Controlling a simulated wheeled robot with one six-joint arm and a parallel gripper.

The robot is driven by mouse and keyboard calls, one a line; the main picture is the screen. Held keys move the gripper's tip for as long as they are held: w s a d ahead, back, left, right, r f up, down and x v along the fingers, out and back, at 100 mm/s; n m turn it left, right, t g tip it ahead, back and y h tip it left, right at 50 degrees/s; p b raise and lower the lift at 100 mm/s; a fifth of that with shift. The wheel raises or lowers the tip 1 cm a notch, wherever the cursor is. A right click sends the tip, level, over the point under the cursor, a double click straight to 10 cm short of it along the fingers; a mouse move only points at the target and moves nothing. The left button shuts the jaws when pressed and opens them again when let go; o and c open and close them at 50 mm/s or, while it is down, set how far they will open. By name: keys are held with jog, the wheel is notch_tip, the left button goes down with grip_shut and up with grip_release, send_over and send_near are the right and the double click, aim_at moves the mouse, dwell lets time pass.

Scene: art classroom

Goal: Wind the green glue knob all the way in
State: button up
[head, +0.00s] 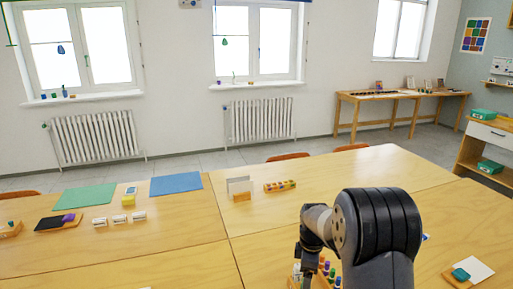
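My arm reaches over the table at the lower right of the head view. A dark part at its end, seemingly my gripper (303,262), points down, and its fingers cannot be made out. Close to its right, partly hidden by my arm, several small upright pieces with coloured tops (327,270) stand together, green among them. They are too small and too covered to tell which is the green glue knob or how far it is wound. I cannot tell whether my gripper touches any of them.
The wooden tables (330,180) hold a green mat (84,197), a blue mat (176,184), a row of coloured blocks (280,186) and a white card in a wooden stand (240,190). A teal piece (460,274) lies at the lower right. The table's back middle is mostly clear.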

jog(key=shift+m, duration=0.3)
jog(key=shift+f+b, duration=0.8)
jog(key=shift+f, duration=0.4)
jog(key=shift+c, duration=0.3)
jog(key=c, duration=1.4)
jog(key=shift+c, duration=0.2)
jog(key=n, duration=0.5)
jog(key=shift+n, duration=0.4)
jog(key=n, duration=0.5)
jog(key=shift+n, duration=0.4)
